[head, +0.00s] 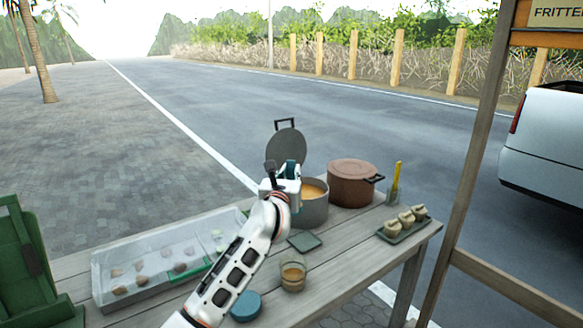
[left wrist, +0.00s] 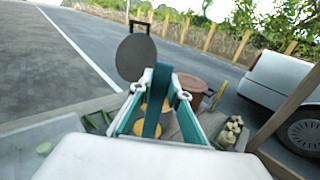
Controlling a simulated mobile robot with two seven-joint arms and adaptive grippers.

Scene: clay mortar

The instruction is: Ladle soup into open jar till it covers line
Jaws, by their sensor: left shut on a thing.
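The grey soup pot (head: 318,209) stands on the table with orange soup (head: 312,188) in it. Its round lid (head: 287,144) is raised behind it. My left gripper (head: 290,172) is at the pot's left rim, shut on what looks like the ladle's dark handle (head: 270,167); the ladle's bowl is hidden. In the left wrist view, the gripper's teal fingers (left wrist: 154,105) reach toward the pot, with orange soup showing between them. The open glass jar (head: 293,277) stands nearer the table's front edge with some orange soup inside. I cannot make out its line. My right gripper is not in view.
A closed brown pot (head: 352,183) stands right of the soup pot. A blue lid (head: 246,305) lies left of the jar, and a dark green square (head: 304,241) lies behind it. A clear food case (head: 125,292) is at left; a tray (head: 403,232) of small items is at right.

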